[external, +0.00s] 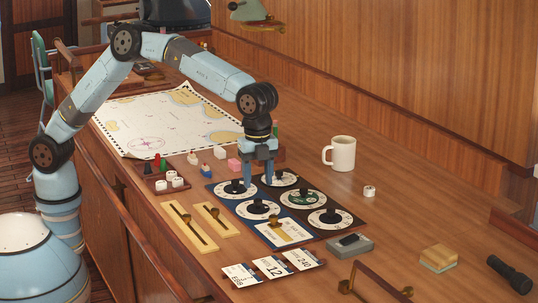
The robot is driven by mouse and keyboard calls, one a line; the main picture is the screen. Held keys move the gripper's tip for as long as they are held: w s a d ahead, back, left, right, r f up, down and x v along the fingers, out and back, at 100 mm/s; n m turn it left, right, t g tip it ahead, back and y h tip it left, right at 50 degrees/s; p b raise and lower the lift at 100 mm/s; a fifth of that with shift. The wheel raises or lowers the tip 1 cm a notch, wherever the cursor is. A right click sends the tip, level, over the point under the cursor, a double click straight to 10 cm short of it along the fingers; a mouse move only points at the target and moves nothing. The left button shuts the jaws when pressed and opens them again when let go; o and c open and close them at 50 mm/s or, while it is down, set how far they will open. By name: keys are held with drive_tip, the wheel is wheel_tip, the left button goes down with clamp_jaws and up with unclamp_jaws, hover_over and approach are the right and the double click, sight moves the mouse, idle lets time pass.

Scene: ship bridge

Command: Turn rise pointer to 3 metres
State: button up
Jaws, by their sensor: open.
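Dials show at the upper left (229,191), upper right (291,180), middle left (257,210), middle right (303,199) and lower right (330,219). A lower-left panel (284,232) carries a brass knob. The lettering is too small to read, so I cannot tell which is the rise pointer or its setting. My gripper (258,180) points down, open, over the board's far edge between the two upper dials. I cannot tell whether it touches anything.
A cream mug (340,153) stands right of the board. Wooden sliders (190,227) lie left of it, number cards (271,268) in front, a grey box (350,245) at front right. A chart (165,120) and small coloured pieces (205,169) lie behind left. Desk at right is mostly clear.

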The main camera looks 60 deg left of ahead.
sight(258, 199)
drive_tip(key=shift+f, duration=2.6)
clamp_jaws()
